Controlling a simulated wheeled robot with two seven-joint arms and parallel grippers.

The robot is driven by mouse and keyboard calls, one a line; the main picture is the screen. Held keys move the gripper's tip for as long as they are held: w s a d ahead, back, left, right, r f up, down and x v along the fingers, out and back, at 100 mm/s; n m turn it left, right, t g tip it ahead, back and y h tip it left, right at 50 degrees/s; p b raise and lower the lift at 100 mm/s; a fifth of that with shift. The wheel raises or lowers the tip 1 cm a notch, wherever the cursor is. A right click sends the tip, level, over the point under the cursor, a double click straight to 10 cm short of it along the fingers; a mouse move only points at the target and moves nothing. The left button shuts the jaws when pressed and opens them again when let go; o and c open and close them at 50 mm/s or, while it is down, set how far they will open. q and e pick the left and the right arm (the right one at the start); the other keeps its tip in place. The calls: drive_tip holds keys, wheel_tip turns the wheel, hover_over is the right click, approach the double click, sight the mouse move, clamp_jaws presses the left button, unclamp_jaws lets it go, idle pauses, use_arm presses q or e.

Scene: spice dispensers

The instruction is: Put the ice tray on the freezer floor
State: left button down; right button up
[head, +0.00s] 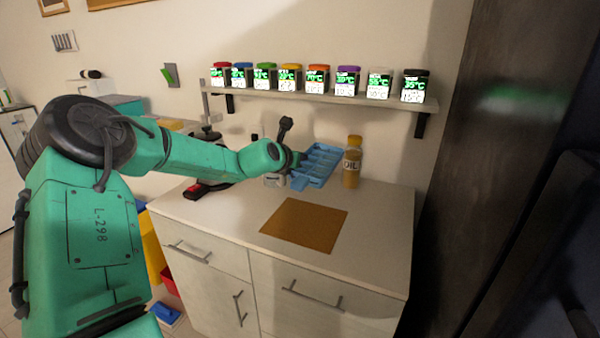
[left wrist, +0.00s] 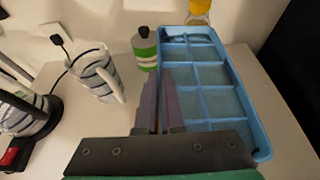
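The blue ice tray (head: 321,160) is at the back of the white counter, beside the oil bottle. Its several compartments face up in the left wrist view (left wrist: 225,103). My left gripper (head: 294,160) is at the tray's left long side. In the left wrist view its fingers (left wrist: 159,105) are close together, with the tray's left rim running between them, and look shut on that rim. Whether the tray touches the counter is unclear. My right gripper is not in view. No freezer floor is visible; a tall dark surface (head: 490,130) stands at the right.
An oil bottle (head: 352,162) stands just right of the tray. A shelf (head: 300,95) with several spice dispensers hangs above. A brown mat (head: 304,224) lies on the counter (head: 375,225). A white jug (left wrist: 95,75) and a green-labelled bottle (left wrist: 145,50) stand near the gripper.

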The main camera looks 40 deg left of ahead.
use_arm(q)
drive_tip(key=shift+r, duration=1.5)
